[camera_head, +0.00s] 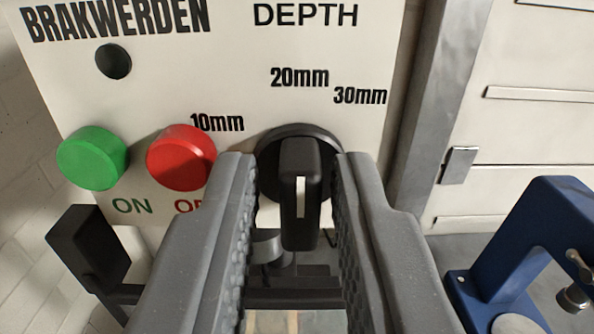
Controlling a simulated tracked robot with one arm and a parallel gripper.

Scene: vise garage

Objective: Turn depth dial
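The depth dial (300,222) is a black knob with a white line on its front face, on a round black base at the lower right of the white panel (330,55). Its grip bar and white line stand close to upright in the picture. The marks 10mm, 20mm and 30mm are printed above it under the word DEPTH. My gripper (294,165) is open, with one ridged grey finger to the left and one to the right of the knob. A gap shows on each side, so the fingers do not appear to touch it.
A green ON button (92,158) and a red button (182,157) sit left of the dial; the left finger partly hides the red button's label. A black block (88,243) stands at lower left. A blue vise (540,235) is at the right, before pale drawers (530,130).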

